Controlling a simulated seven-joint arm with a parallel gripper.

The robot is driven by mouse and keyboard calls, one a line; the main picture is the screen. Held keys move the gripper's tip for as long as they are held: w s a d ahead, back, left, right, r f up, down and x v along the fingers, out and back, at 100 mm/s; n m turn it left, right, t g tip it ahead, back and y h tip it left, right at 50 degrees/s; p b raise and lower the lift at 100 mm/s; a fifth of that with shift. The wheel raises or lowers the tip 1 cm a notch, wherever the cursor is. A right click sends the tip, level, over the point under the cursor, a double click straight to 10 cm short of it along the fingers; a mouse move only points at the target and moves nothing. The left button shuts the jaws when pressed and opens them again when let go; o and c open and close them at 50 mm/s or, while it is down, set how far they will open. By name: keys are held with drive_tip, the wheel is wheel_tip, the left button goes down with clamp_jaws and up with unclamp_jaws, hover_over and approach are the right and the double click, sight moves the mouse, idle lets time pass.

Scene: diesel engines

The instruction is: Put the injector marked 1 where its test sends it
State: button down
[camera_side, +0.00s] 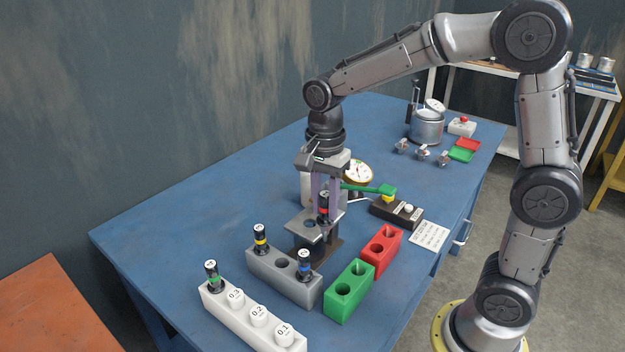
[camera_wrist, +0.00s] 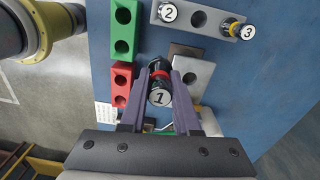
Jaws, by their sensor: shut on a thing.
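My gripper (camera_side: 324,204) is shut on the injector marked 1 (camera_wrist: 160,86), a black one with a red band and white cap, which also shows in the side view (camera_side: 323,211). It is held upright, close to the test stand's grey plate (camera_side: 303,226). In the wrist view the plate (camera_wrist: 205,72) and its hole show right of the injector. I cannot tell its height or whether it touches the stand. A dial gauge (camera_side: 357,172) and green lever (camera_side: 367,189) are behind. The green block (camera_side: 349,291) and red block (camera_side: 381,250) each show two empty holes.
The grey rack (camera_side: 270,277) holds injectors 3 (camera_side: 260,239) and 2 (camera_side: 304,265), with an empty middle hole. A white block (camera_side: 225,313) holds numbered pieces and a green-banded injector (camera_side: 212,275). A card (camera_side: 429,235) lies right. A metal pot (camera_side: 426,128) stands farther back.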

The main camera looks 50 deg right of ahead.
drive_tip(key=s+a+n, duration=0.2)
drive_tip(key=s+a, duration=0.3)
drive_tip(key=s, duration=0.3)
drive_tip(key=shift+s+f, duration=0.1)
drive_tip(key=shift+f, duration=4.6)
drive_tip(key=shift+c, duration=1.2)
unclamp_jaws()
drive_tip(key=shift+f, duration=0.1)
wheel_tip(320, 180, up, 8)
